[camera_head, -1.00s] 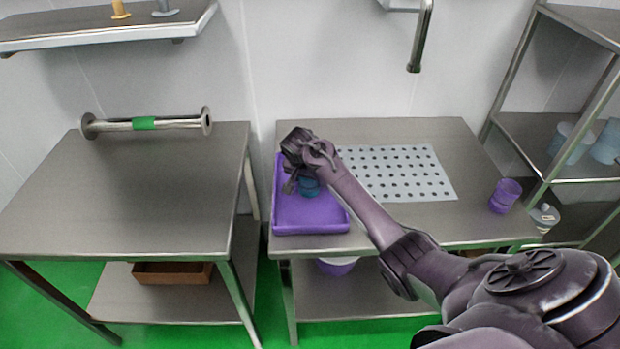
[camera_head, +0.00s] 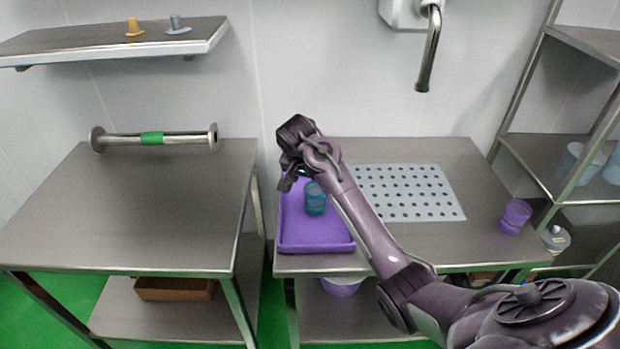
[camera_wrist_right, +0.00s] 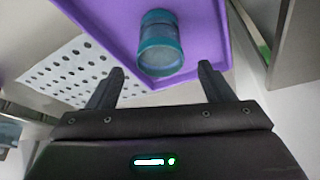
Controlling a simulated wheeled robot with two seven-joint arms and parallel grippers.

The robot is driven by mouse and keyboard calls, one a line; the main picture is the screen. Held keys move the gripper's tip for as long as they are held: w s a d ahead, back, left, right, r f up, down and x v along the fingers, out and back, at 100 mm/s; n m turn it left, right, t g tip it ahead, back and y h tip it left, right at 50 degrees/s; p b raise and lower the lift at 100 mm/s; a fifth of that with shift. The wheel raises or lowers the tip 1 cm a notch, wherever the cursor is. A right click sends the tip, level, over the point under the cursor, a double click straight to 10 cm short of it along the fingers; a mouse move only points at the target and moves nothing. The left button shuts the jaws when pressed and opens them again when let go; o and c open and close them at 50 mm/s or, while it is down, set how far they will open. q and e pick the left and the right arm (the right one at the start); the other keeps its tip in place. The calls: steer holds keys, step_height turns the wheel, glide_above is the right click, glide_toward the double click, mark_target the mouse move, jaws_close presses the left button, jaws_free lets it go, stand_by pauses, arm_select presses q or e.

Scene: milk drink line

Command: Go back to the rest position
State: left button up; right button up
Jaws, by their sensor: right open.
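My right gripper (camera_head: 288,183) hangs above the left part of the purple tray (camera_head: 316,243) on the right-hand table. In the right wrist view the gripper (camera_wrist_right: 160,82) is open, with its two fingers apart and nothing between them. A teal cup (camera_head: 316,200) stands in the tray, apart from the fingers; it also shows in the right wrist view (camera_wrist_right: 159,45), beyond the fingertips. My left gripper is not in view.
A perforated white mat (camera_head: 410,192) and a purple cup (camera_head: 515,217) are on the same table. A tap (camera_head: 429,55) hangs above it. The left table (camera_head: 130,210) is bare except for a metal roller (camera_head: 170,138) at its back. Shelves (camera_head: 560,165) stand at right.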

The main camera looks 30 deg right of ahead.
steer(key=shift+v, duration=0.9)
steer(key=shift+f, duration=0.1)
